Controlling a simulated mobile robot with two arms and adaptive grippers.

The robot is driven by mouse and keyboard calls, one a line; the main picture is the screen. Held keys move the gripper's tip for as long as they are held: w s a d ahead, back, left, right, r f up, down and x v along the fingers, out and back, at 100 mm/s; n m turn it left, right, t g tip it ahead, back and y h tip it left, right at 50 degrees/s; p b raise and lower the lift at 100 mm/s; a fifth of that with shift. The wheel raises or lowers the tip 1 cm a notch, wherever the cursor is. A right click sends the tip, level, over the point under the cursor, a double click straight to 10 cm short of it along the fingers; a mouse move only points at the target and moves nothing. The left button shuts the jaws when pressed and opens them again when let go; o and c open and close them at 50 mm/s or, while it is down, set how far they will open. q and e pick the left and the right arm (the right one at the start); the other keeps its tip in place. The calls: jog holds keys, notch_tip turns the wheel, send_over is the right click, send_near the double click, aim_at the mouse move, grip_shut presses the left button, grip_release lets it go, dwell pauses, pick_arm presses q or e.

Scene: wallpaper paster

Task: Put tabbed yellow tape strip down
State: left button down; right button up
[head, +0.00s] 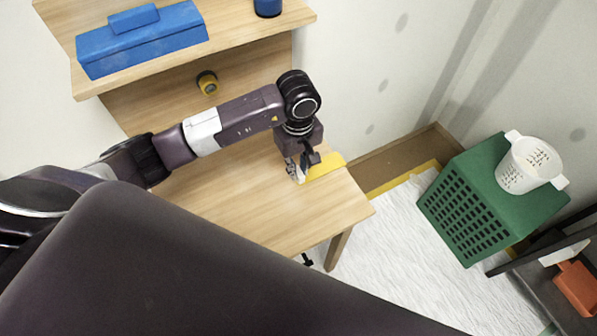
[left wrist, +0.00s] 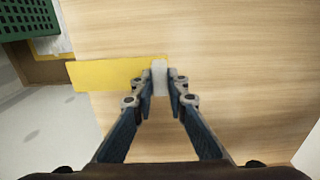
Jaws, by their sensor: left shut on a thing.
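The yellow tape strip (head: 326,166) lies level at the right end of the wooden table (head: 240,205), and its far end reaches the table's edge in the left wrist view (left wrist: 112,74). Its pale tab (left wrist: 160,76) is between the fingertips of my left gripper (left wrist: 160,82). My left gripper also shows in the head view (head: 301,172), pointing down, low over the tabletop. It is shut on the tab. Whether the strip touches the wood or is just above it, I cannot tell. My right gripper is in neither view.
A shelf above holds a blue toolbox (head: 140,40) and a blue cup (head: 267,8). A yellow-and-black roll (head: 208,83) is on the back panel. A green crate (head: 468,213) with a white basket (head: 528,164) stands right, on a white floor sheet (head: 385,245). The table's front is clear.

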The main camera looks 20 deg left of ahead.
pick_arm(q)
notch_tip(320, 180, down, 2)
jog(key=shift+f, duration=0.5)
jog(key=c, duration=1.9)
grip_release()
jog(key=shift+r, duration=0.2)
jog(key=shift+w+r, duration=0.1)
jog(key=shift+r, duration=0.25)
notch_tip(320, 180, up, 11)
jog(key=b, duration=0.2)
jog(key=shift+r+b, duration=0.15)
jog(key=shift+b, duration=0.2)
